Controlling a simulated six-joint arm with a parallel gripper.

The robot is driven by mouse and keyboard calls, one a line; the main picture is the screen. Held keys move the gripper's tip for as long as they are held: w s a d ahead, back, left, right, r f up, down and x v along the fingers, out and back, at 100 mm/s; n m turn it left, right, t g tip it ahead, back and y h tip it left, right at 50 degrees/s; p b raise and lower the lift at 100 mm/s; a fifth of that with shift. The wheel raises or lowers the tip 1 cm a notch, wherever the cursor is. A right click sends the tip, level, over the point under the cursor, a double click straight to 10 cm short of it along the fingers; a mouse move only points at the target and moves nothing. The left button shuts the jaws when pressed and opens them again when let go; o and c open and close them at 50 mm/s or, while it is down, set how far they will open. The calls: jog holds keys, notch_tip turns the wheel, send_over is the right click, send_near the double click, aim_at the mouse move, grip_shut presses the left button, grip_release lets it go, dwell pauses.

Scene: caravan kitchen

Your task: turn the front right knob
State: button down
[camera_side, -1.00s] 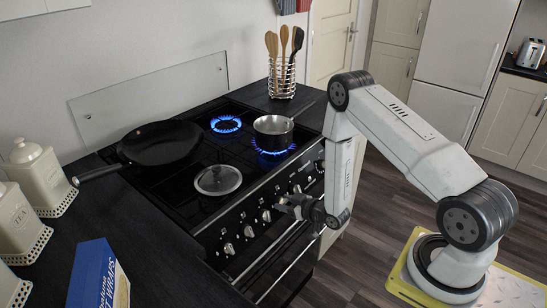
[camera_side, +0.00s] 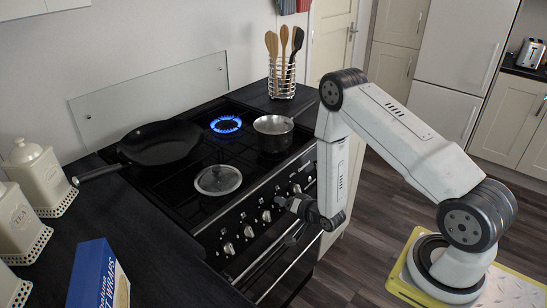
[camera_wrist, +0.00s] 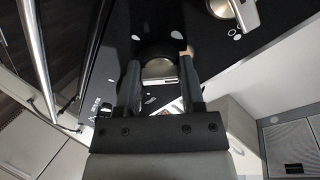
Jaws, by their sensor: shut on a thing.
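The stove's front panel carries a row of silver knobs. My gripper (camera_side: 284,203) is at the panel towards the right part of the row. In the wrist view my gripper (camera_wrist: 160,82) has a round silver knob (camera_wrist: 160,68) between its fingers and is shut on it. In the side view the gripper hides most of this knob. The small saucepan (camera_side: 273,135) stands on the front right burner, and no flame shows under it. The back burner (camera_side: 225,124) burns with a blue ring.
A black frying pan (camera_side: 160,144) and a glass lid (camera_side: 218,180) lie on the hob. An oven handle bar (camera_side: 277,262) runs below the knobs. A utensil holder (camera_side: 282,80) stands behind the saucepan. Canisters and a blue box (camera_side: 91,278) are on the left counter.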

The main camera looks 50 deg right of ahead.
jog(key=m, duration=0.4)
jog(key=shift+m+g, duration=0.3)
jog(key=shift+m, duration=0.1)
jog(key=m, duration=0.3)
jog(key=shift+m, duration=0.3)
jog(key=shift+c, duration=1.1)
grip_release()
jog(key=shift+s+r, duration=0.1)
jog(key=v, duration=0.7)
jog(key=shift+s+r, duration=0.2)
jog(key=shift+a, duration=0.15)
